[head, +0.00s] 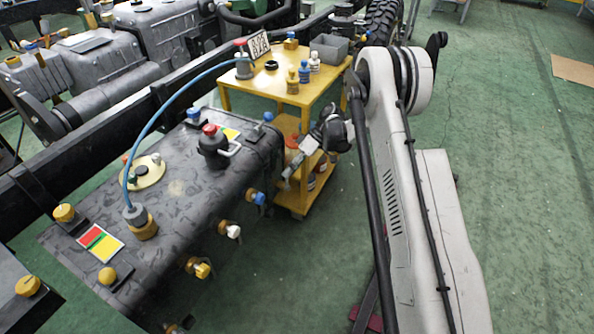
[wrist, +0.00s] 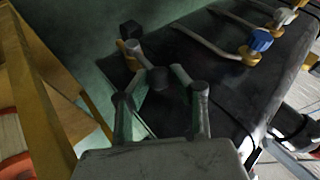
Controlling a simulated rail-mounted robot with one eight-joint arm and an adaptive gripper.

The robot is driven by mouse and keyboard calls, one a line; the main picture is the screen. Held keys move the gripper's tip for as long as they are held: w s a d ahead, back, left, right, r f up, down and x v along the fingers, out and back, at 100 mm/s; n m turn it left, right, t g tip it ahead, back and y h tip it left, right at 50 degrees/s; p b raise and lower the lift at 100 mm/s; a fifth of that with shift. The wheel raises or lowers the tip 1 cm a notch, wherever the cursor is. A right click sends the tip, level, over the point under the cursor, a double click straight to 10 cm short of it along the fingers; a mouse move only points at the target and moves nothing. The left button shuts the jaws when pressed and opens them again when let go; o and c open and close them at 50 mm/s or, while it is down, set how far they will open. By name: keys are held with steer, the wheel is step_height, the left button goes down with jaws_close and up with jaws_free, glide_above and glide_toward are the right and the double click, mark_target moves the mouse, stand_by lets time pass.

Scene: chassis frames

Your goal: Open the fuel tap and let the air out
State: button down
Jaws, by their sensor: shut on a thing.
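The black fuel tank (head: 195,165) carries a row of taps along its right side: a blue one (head: 257,197), a white one (head: 232,231) and a yellow one (head: 200,269). I cannot tell which is the fuel tap. My gripper (head: 288,180) is beside the tank's far right corner, apart from the blue tap. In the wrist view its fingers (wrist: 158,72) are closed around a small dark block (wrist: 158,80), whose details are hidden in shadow. The blue tap with its brass body also shows there (wrist: 261,40), to the right of my fingers.
A yellow trolley (head: 262,90) with bottles and a grey bin (head: 329,48) stands just behind my gripper. A blue hose (head: 160,106) arches over the tank from a brass fitting (head: 142,222). A black chassis rail runs along the left. Green floor is open at right.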

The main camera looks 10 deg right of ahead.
stand_by(0.3)
steer(key=c, duration=1.5)
jaws_free()
steer(key=shift+o, duration=0.2)
step_height(320, 180, up, 10)
steer(key=shift+r, duration=0.1)
